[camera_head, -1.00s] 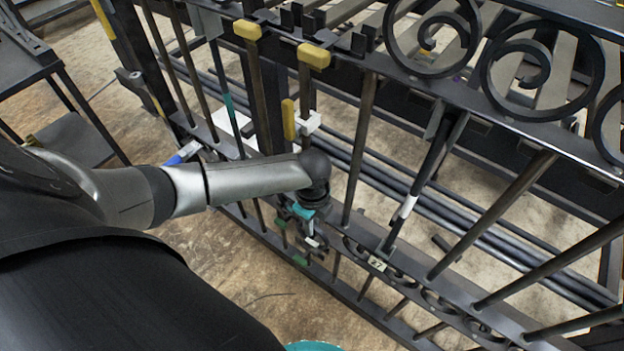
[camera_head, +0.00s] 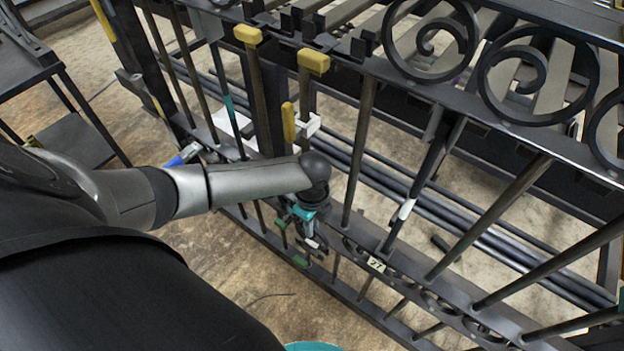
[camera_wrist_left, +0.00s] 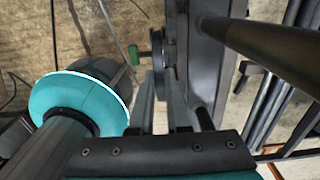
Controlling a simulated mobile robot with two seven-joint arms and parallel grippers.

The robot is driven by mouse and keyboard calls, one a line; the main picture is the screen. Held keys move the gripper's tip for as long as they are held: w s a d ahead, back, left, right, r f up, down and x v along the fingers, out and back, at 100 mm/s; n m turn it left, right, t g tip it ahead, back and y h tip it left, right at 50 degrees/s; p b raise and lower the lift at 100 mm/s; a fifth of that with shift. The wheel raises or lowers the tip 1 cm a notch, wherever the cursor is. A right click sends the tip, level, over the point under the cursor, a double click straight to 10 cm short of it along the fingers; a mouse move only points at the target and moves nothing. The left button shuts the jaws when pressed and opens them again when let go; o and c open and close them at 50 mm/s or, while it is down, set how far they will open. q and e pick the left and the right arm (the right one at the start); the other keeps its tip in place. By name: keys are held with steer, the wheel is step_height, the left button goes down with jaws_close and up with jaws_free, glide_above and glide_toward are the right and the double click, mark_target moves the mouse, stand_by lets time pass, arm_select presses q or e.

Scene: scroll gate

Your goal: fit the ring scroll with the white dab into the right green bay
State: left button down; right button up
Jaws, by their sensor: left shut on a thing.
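My left gripper (camera_head: 314,238) reaches down at the near side of the dark gate, its fingers pointing at the lower rails. It is shut on a small dark piece with a white dab (camera_head: 312,243), which I take to be the ring scroll. In the left wrist view my left gripper (camera_wrist_left: 160,88) has its fingers close together, with a dark rounded piece (camera_wrist_left: 158,45) at their tips beside a rail. Green marks (camera_head: 300,260) show on the lower gate just left of the gripper; one green block (camera_wrist_left: 133,54) shows in the wrist view. The bay's opening is largely hidden.
Upright bars and the lower rail (camera_head: 345,292) of the gate stand close around the gripper. A tag reading 27 (camera_head: 376,264) is on the rail to its right. Yellow-capped posts (camera_head: 313,58) and a white clamp (camera_head: 308,126) stand behind the forearm. The floor in front is mostly clear.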

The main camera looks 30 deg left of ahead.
arm_select(q)
steer(key=shift+p, duration=0.3)
stand_by(0.5)
steer(key=shift+f+b, duration=0.8)
steer(key=shift+f, duration=0.7)
stand_by(1.4)
steer(key=c, duration=0.8)
jaws_free()
